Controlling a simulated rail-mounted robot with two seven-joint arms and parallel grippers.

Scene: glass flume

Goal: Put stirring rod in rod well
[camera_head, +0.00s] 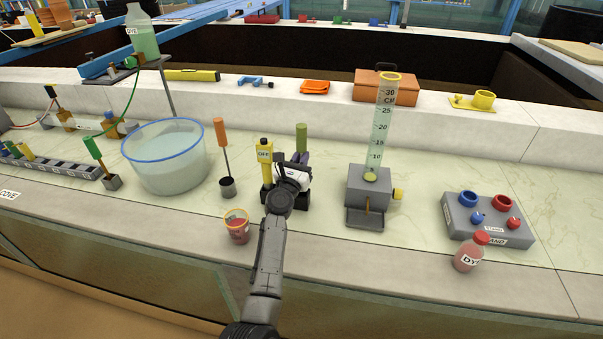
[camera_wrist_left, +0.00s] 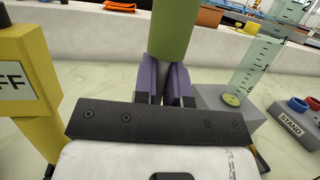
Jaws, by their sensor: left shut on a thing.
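My right gripper is not in view.
A clear basin with a blue rim (camera_head: 168,182) stands left of the orange-handled rod. A red cup (camera_head: 237,229) is near the front edge. Right are a graduated cylinder (camera_head: 381,130) on a grey block, a grey stand (camera_head: 459,225) and a dye bottle (camera_head: 470,253).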

